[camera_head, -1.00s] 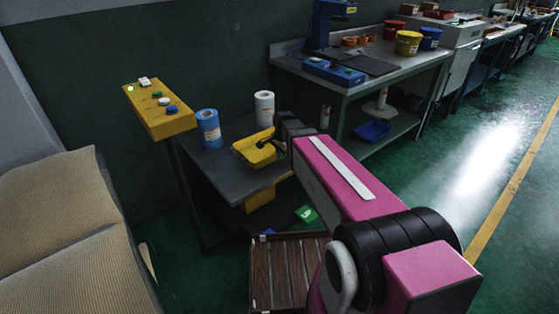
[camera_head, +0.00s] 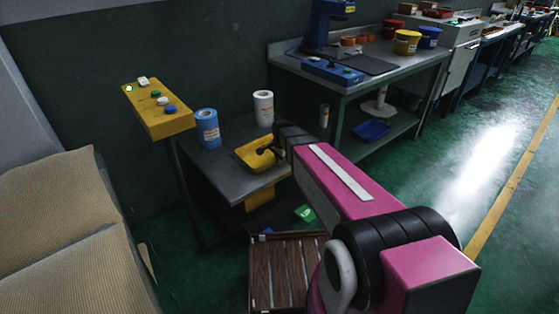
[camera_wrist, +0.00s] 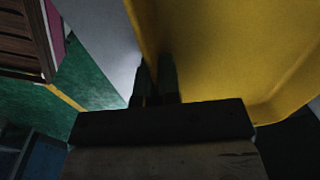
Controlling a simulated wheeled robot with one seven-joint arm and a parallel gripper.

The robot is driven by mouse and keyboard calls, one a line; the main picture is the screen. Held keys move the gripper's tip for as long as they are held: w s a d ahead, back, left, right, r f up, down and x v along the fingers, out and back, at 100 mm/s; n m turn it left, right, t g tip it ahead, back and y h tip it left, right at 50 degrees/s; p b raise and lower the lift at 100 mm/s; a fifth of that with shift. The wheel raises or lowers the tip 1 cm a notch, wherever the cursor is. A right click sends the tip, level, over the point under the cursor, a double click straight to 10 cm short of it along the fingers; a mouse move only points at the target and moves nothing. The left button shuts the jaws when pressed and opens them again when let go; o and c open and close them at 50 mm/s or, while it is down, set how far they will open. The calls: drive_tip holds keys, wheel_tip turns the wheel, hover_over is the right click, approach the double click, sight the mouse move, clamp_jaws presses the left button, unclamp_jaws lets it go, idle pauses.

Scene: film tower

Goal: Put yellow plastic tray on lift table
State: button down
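The yellow plastic tray (camera_head: 250,157) is over the grey top of the low lift table (camera_head: 222,172), near its right side. In the head view I cannot tell whether its underside rests fully on the top. My gripper (camera_head: 266,150) is at the tray's right side, with dark fingers at its rim. In the wrist view the tray (camera_wrist: 225,50) fills the upper right, and the two fingers (camera_wrist: 154,85) are close together on either side of its edge. My pink arm hides part of the table's right side.
A blue roll (camera_head: 208,128) and a white roll (camera_head: 264,108) stand behind the tray. A yellow button box (camera_head: 158,112) is at the left. A slatted wooden crate (camera_head: 285,270) is on the floor in front. A workbench (camera_head: 400,75) stands behind at right.

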drive_tip(key=c, duration=1.3)
unclamp_jaws()
drive_tip(key=shift+f, duration=0.1)
wheel_tip(320, 180, up, 12)
drive_tip(key=shift+s+d+f+n+g+h, duration=0.15)
drive_tip(key=shift+s+d+f+n, duration=1.4)
drive_tip(key=shift+s, duration=1.55)
drive_tip(key=shift+s+d+f+n+g+h, duration=0.1)
drive_tip(key=shift+s+d+f+n, duration=0.85)
drive_tip(key=shift+s+d+n, duration=1.7)
drive_tip(key=shift+s+d+f+n+g+h, duration=0.15)
drive_tip(key=shift+s+d+f+n, duration=1.15)
drive_tip(key=shift+s, duration=2.3)
drive_tip(key=shift+a, duration=0.15)
